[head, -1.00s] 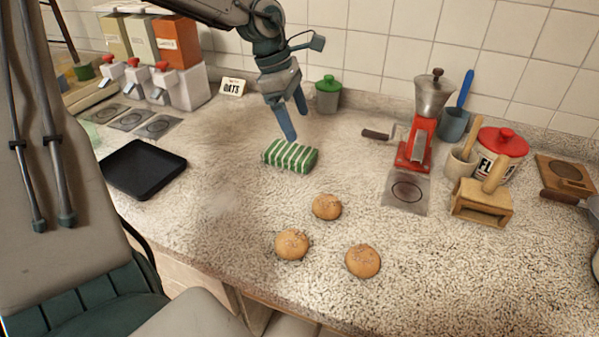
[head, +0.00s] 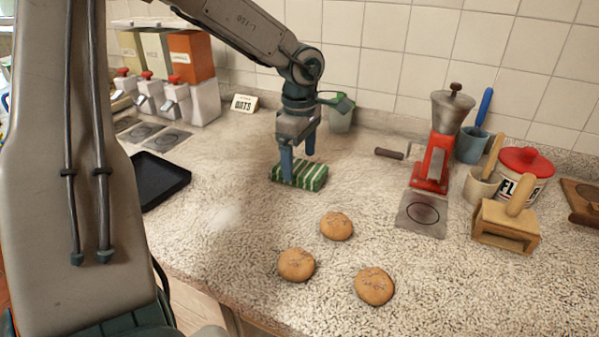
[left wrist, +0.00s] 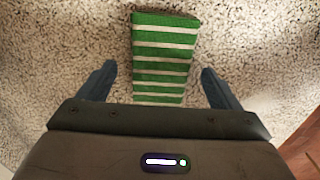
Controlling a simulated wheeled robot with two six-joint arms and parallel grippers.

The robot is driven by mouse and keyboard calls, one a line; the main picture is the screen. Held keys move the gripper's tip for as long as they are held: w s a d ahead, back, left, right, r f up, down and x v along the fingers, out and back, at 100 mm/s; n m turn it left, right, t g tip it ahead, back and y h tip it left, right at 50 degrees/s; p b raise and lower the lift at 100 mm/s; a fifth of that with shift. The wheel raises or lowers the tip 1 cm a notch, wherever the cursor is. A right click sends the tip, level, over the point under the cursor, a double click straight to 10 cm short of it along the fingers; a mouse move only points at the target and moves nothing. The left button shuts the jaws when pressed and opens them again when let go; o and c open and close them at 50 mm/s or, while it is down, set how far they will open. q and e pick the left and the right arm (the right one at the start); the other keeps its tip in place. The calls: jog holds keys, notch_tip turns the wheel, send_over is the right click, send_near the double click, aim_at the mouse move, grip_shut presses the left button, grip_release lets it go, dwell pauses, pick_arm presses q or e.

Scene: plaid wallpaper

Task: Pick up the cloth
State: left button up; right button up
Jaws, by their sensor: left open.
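The cloth (head: 312,178) is a folded green block with white stripes, lying on the speckled counter below the tiled wall. In the left wrist view the cloth (left wrist: 165,58) lies between the two spread fingertips of the gripper (left wrist: 158,75), with gaps on both sides. My right gripper is not in view.
Three buns (head: 337,226) lie in front of the cloth. A black tray (head: 160,180) is at the left. A red grinder (head: 432,160), a wooden box (head: 505,225) and a flour tin (head: 524,170) stand at the right. A green-lidded jar (head: 341,118) stands behind the gripper.

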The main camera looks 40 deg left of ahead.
aim_at(299, 167)
pick_arm(q)
notch_tip(299, 167, down, 3)
jog(key=shift+a+r, duration=0.1)
jog(key=shift+r, duration=0.1)
jog(key=c, duration=1.1)
jog(key=shift+o, duration=0.2)
notch_tip(299, 167, up, 10)
jog(key=o, duration=0.4)
jog(key=c, duration=0.3)
